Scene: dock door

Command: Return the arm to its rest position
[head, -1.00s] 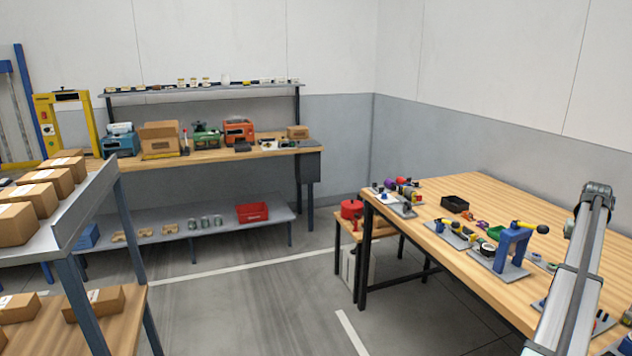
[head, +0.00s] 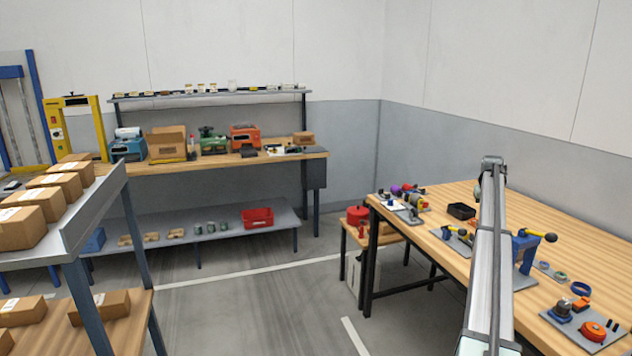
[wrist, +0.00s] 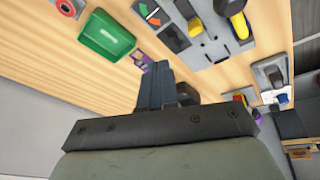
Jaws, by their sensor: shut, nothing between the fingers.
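My arm (head: 489,255) rises from the bottom of the head view, over the right wooden workbench (head: 575,250). Its far end hides my gripper's fingertips in that view. In the wrist view my gripper (wrist: 152,84) shows dark fingers close together, shut and empty, above the wooden bench top. A green tray (wrist: 105,37) lies beyond the fingers to the left, and a small purple thing (wrist: 140,62) is partly hidden close to them. A grey fixture with a yellow handle (wrist: 239,25) is to the upper right.
A blue press (head: 523,252) stands partly behind my arm, with a fixture plate (head: 585,325) to its right. A black tray (head: 461,211) is left of the arm. A red container (head: 357,214) is on a low stand. Boxes (head: 68,184) fill the left rack. Open floor lies between.

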